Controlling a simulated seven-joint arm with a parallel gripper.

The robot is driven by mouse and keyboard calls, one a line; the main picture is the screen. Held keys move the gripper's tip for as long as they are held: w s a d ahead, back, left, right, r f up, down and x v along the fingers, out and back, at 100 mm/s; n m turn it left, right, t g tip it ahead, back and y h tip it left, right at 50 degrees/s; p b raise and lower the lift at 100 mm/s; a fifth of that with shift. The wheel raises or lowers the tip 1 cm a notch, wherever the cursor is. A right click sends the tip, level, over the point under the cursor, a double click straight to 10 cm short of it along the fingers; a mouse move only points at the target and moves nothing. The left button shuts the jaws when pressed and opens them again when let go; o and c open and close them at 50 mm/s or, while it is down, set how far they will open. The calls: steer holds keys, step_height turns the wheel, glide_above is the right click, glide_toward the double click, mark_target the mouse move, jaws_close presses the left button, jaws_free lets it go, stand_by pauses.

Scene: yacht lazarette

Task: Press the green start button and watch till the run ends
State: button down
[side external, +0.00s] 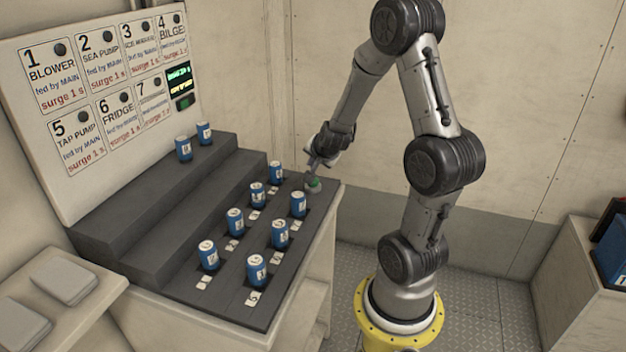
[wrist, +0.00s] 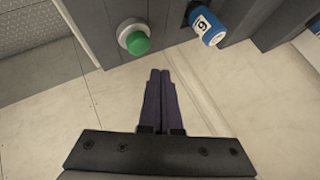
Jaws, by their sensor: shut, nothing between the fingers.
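The green start button (side external: 314,183) is a round green cap in a pale collar at the far right end of the grey stepped stand. In the wrist view the button (wrist: 138,44) stands just beyond and left of my fingertips. My gripper (side external: 312,170) is close to the button in the side view, with its fingers pointing down. In the wrist view my gripper (wrist: 160,72) has both fingers together with nothing between them. The wrist view shows a gap between fingertips and cap. A small display (side external: 179,77) on the wall board shows green and yellow text, too small to read.
Several blue numbered cylinders (side external: 235,221) stand on the lower step of the grey stand (side external: 150,215), with one (wrist: 207,26) right of the button in the wrist view. Two more (side external: 184,149) stand on the top step. A white board (side external: 60,60) carries numbered labels.

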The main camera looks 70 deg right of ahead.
steer(key=shift+f, duration=1.05)
steer(key=shift+f, duration=0.1)
stand_by(1.3)
steer(key=shift+f, duration=0.3)
steer(key=shift+f, duration=0.5)
stand_by(0.8)
steer(key=shift+r, duration=0.95)
steer(key=shift+r, duration=2.45)
